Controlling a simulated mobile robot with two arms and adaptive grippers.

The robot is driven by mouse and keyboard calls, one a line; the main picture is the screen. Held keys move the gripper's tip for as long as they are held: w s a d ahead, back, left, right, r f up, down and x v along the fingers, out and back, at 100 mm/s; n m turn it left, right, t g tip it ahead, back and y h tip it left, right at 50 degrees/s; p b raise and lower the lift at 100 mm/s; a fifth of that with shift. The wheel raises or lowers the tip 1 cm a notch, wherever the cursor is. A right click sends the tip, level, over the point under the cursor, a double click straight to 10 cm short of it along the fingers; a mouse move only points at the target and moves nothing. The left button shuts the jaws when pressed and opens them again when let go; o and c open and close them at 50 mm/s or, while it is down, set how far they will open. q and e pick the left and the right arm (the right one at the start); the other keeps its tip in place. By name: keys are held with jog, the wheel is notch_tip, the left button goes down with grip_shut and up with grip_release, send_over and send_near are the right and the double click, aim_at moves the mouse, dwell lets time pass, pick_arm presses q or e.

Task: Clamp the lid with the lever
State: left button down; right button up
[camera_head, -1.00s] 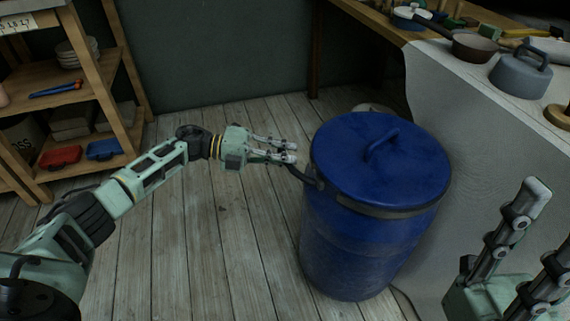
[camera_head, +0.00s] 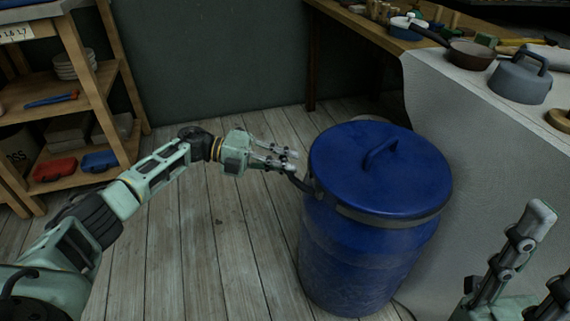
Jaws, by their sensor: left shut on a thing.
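A blue barrel (camera_head: 350,265) stands upright on the floor. Its blue lid (camera_head: 345,175) with a raised handle (camera_head: 380,153) sits on top. A dark clamp ring (camera_head: 385,221) runs around the rim. A dark lever (camera_head: 302,184) sticks out from the ring on the left side. My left gripper (camera_head: 285,162) is at the lever's outer end, with its fingers shut on it; the fingertips partly hide that end. My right gripper (camera_head: 545,255) shows only in part at the lower right, with its fingers spread apart and nothing seen between them.
A wooden shelf (camera_head: 100,88) with red and blue boxes is at the left. The plank floor left of the barrel is clear.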

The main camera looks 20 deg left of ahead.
pick_arm(q)
jog(key=shift+s+d, duration=0.1)
jog(key=shift+d, duration=0.05)
jog(key=c, duration=1.7)
grip_release()
jog(key=shift+o, duration=0.2)
jog(key=v, duration=1.2)
